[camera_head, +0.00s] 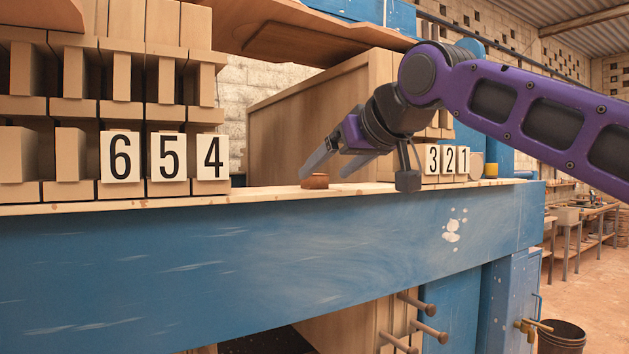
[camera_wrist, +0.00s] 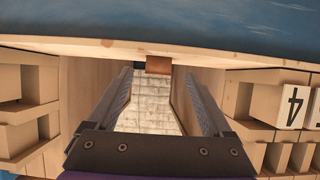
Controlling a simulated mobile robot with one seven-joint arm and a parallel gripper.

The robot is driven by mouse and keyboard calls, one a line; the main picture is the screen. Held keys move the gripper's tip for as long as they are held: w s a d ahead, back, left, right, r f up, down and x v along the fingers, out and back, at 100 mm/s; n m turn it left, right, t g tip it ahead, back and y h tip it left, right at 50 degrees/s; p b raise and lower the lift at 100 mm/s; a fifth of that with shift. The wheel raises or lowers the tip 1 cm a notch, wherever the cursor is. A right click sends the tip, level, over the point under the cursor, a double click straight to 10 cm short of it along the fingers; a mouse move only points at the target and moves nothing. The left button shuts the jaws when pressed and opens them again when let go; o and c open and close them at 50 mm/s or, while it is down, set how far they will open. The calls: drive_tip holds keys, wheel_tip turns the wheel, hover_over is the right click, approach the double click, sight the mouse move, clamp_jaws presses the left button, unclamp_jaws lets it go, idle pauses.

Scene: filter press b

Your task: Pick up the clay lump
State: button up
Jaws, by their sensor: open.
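The clay lump (camera_head: 316,181) is a small reddish-brown piece on the narrow wooden ledge on top of the blue beam. My gripper (camera_head: 323,172) is open and reaches down to the left over the ledge, its grey fingers close to the lump. In the wrist view the lump (camera_wrist: 158,65) shows at the ledge edge, ahead of and between the tips of the spread fingers (camera_wrist: 158,76). Nothing is held between the fingers. I cannot tell whether a finger touches the lump.
The blue beam (camera_head: 260,260) runs below the ledge (camera_head: 250,191). Stacked wooden blocks stand left with number tiles 6 (camera_head: 120,157), 5 (camera_head: 168,157) and 4 (camera_head: 209,157). Tiles 3, 2, 1 (camera_head: 447,160) stand right, behind my arm.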

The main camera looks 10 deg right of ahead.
sight(320, 175)
drive_tip(key=shift+r+x, duration=0.15)
drive_tip(key=shift+x, duration=0.9)
drive_tip(key=shift+r+x, duration=0.15)
drive_tip(key=shift+x, duration=0.95)
drive_tip(key=shift+w+d, duration=0.1)
drive_tip(key=shift+d, duration=0.05)
drive_tip(key=shift+c, duration=0.2)
clamp_jaws()
